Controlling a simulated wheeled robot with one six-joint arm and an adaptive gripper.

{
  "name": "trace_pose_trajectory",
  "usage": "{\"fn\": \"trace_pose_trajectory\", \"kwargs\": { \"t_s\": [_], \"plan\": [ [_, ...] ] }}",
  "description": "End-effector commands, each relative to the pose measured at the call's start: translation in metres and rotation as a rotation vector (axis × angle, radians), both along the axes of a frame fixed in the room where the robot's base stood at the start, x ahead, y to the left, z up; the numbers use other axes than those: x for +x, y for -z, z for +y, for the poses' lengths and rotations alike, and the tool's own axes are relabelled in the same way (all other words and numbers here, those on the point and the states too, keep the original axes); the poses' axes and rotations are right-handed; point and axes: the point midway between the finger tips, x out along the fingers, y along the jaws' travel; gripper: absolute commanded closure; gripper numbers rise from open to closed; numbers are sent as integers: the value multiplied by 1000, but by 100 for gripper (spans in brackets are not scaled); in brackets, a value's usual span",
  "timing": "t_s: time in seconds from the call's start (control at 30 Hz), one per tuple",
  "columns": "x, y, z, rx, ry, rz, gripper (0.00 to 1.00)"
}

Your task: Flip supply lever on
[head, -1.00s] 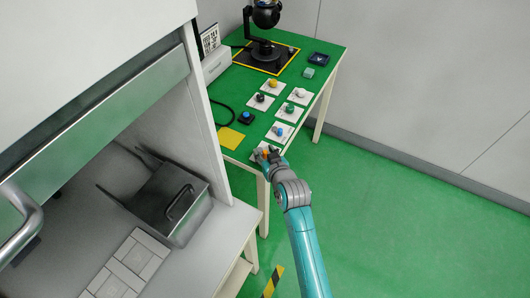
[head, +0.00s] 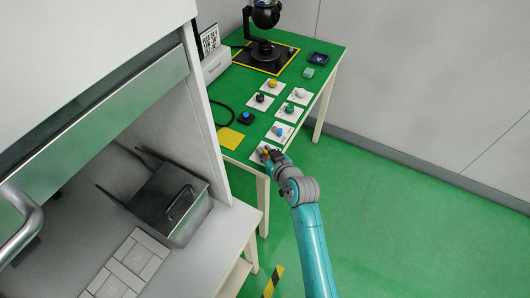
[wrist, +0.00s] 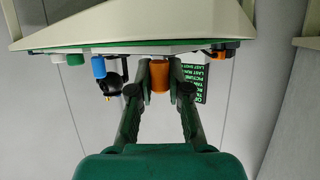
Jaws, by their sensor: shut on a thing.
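The orange lever (wrist: 159,75) shows in the wrist view as a short orange cylinder between my two fingertips. My gripper (wrist: 159,72) is shut on it, one finger on each side. In the head view my gripper (head: 271,154) is at the nearest white plate (head: 257,156) at the front edge of the green table. The lever's base and any label are hidden by my gripper, so I cannot read which way it is set.
More white plates with coloured knobs, such as a blue one (head: 279,131) and a yellow one (head: 272,84), lie behind on the green table (head: 231,103). A yellow square (head: 230,138) and a dark blue button (head: 246,118) are to the left. Open floor is to the right.

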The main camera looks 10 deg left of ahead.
Motion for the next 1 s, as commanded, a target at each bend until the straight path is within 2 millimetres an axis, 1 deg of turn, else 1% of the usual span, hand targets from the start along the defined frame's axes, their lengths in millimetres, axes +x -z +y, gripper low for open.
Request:
{"fn": "trace_pose_trajectory", "kwargs": {
  "t_s": [0.37, 0.8, 1.0],
  "plan": [
    [9, -1, -8, 1, -248, 0, 100],
    [23, -2, -10, 2, -649, -1, 100],
    [27, -1, -10, 1, -794, -1, 100]
  ]
}}
